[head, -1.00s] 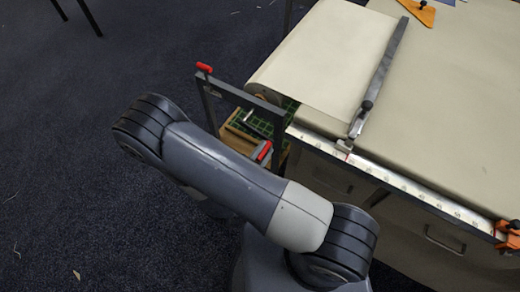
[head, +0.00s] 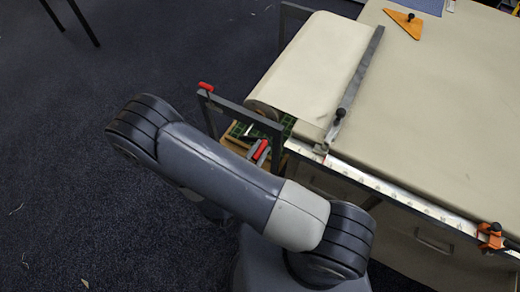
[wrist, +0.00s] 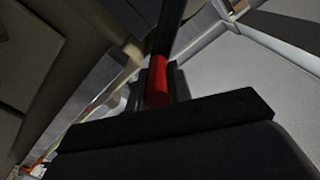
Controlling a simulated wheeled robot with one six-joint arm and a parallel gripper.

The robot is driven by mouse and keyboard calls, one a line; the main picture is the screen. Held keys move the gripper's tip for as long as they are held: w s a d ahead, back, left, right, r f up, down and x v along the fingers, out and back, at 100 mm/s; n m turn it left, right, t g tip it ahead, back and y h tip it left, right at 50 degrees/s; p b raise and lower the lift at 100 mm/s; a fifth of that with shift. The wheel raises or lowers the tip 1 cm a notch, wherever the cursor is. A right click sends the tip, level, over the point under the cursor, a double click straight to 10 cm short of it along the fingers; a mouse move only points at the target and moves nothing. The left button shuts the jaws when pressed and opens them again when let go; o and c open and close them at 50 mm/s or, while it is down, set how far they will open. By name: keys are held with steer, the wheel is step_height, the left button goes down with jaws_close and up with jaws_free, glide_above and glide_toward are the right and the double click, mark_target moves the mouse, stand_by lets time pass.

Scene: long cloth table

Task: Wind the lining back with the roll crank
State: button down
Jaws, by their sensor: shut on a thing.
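The pale lining (head: 318,55) runs from the roll at the table's left end out to a grey bar (head: 355,85) with dark knobs. A red crank grip (head: 261,150) shows below the table's corner, in front of the roll frame, and also in the wrist view (wrist: 158,86). My gripper (wrist: 160,75) is shut on this grip, with dark fingers around it. In the head view my arm hides most of my wrist, and the crank's shaft is not clear.
A dark frame (head: 240,113) with another red grip (head: 206,87) stands at the table's end. A wooden box (head: 232,140) and green mat lie under it. A metal ruler (head: 400,190) edges the table, with an orange clamp (head: 491,236). An orange triangle (head: 405,22) lies farther back.

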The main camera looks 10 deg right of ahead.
steer(key=shift+w+a+n, duration=0.2)
steer(key=shift+a+n, duration=0.1)
steer(key=c, duration=1.4)
jaws_free()
steer(key=shift+a, duration=0.1)
steer(key=shift+o, duration=0.5)
steer(key=shift+r, duration=0.1)
steer(key=b+v, duration=0.1)
steer(key=v, duration=0.6)
steer(key=shift+s, duration=0.2)
